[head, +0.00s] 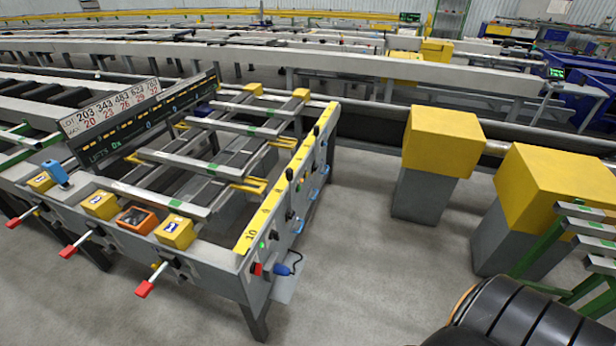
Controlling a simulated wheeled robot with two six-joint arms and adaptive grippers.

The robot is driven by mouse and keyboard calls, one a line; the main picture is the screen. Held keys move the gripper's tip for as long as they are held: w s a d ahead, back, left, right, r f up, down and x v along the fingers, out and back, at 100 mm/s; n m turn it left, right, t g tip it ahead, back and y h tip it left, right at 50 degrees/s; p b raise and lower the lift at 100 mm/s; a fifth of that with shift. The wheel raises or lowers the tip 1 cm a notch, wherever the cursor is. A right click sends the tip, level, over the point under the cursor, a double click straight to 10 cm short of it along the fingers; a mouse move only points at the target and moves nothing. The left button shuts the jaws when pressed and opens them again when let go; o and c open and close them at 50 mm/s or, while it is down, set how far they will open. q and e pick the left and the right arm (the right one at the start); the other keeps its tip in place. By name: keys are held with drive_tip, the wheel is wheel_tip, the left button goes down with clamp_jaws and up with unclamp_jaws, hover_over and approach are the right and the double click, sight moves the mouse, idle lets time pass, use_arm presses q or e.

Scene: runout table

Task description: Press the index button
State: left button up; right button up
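The runout table (215,271) stands left of centre, with a yellow-topped control rail (283,187) along its right side. At the rail's near end there is a small green button or light (262,245), a red knob (257,269) and a blue fitting (283,269) with a dark cable. Several dark knobs and blue parts sit further along the rail's side. I cannot read a label that tells which one is the index button. Neither of my grippers is in view.
Red-handled levers (144,289) stick out from the table's front. Yellow-topped grey posts (440,142) stand to the right. A dark ribbed object (518,312) fills the bottom right corner, beside a green frame (545,243). The grey floor (365,275) right of the table is clear.

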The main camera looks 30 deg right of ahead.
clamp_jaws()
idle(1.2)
